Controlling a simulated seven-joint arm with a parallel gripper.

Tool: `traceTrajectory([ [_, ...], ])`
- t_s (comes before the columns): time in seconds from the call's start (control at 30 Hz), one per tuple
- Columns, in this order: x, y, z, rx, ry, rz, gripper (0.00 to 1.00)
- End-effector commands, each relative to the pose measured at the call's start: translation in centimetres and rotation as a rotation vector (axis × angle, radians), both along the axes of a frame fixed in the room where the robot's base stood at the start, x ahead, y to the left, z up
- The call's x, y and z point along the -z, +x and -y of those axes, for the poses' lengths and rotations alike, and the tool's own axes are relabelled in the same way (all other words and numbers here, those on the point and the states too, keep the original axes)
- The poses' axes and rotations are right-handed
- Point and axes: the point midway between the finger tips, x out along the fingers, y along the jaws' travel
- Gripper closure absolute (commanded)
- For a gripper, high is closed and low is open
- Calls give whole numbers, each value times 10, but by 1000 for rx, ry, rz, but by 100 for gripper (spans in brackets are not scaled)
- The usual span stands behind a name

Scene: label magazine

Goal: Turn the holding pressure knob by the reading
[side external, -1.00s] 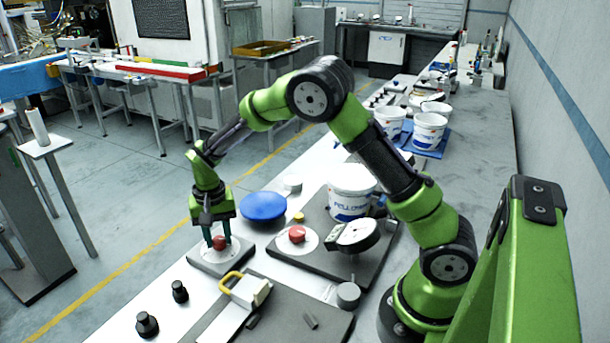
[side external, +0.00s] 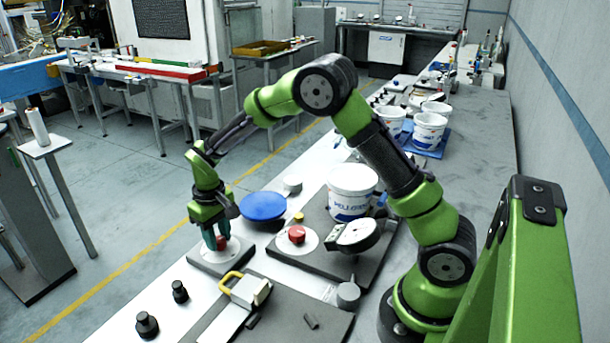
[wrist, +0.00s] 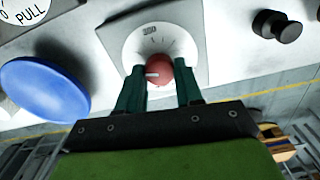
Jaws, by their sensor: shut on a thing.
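The red knob (wrist: 158,69) sits on a pale round dial (wrist: 136,39) on a grey plate (side external: 232,259). A white pointer mark shows on the knob in the wrist view, and the dial has a printed figure and tick marks too small to read surely. My gripper (side external: 219,242) points down over the plate, shut on the red knob with one green finger on each side; it also shows in the wrist view (wrist: 161,84). A second red knob (side external: 297,234) on a white disc stands to the right. A round gauge (side external: 356,234) is tilted beside it; its reading is illegible.
A blue disc (side external: 263,206) lies just behind my gripper. A white bucket (side external: 352,191) stands behind the gauge. A yellow-handled block (side external: 248,289) and black knobs (side external: 147,325) are towards the front.

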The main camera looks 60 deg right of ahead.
Motion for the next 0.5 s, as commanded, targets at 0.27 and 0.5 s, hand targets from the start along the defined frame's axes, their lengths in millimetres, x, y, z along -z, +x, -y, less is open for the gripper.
traceTrajectory([
  [0.27,-2,0,0,-7,1,1,95],
  [0.5,-2,0,0,-6,1,1,54],
])
